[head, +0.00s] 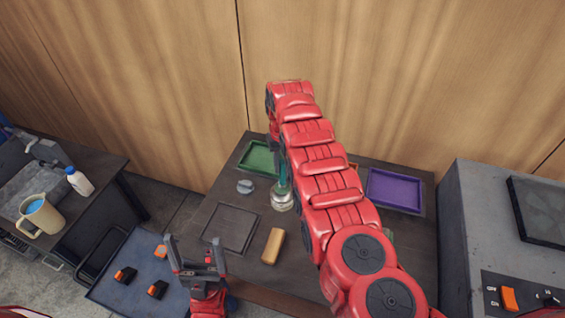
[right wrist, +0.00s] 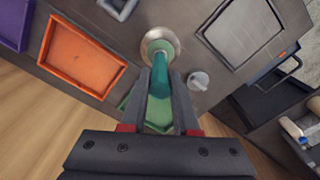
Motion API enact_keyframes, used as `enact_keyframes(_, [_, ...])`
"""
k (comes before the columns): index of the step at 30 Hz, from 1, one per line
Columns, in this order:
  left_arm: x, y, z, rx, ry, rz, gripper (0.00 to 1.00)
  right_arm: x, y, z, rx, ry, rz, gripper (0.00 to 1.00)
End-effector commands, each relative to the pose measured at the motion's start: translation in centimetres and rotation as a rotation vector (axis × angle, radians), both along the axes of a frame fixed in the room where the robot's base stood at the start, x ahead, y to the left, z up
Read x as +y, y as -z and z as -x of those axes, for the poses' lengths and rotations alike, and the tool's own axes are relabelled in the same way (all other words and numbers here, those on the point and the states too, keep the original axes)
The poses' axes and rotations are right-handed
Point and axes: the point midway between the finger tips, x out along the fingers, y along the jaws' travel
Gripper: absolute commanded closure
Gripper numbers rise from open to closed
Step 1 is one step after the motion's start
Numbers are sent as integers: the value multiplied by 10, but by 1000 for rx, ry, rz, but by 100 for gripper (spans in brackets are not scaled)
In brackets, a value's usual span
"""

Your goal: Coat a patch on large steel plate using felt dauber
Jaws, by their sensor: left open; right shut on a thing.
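The felt dauber (right wrist: 160,82) has a teal handle. My right gripper (right wrist: 160,88) is shut on that handle in the right wrist view. The dauber's lower end meets a round metallic jar (right wrist: 163,42); whether the felt is inside cannot be seen. In the head view the jar (head: 282,202) stands mid-table, with a bit of teal dauber (head: 282,186) above it; my right arm hides most of the gripper. A flat square steel plate (head: 230,228) lies left of the jar; it also shows in the right wrist view (right wrist: 243,30). My left gripper (head: 193,246) is open and empty, nearer than the plate.
A green tray (head: 258,157), a purple tray (head: 395,190) and an orange tray (right wrist: 82,54) lie on the table. A grey knob-like piece (head: 245,186) sits left of the jar, and a tan block (head: 272,246) in front. A grey machine (head: 490,235) stands at right.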

Motion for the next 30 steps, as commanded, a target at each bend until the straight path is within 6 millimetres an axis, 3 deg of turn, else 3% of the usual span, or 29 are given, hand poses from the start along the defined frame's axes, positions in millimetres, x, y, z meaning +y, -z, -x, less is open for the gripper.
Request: enact_keyframes(30, [0, 4, 0, 0, 0, 0, 9, 0, 5, 0, 1, 0, 0, 100])
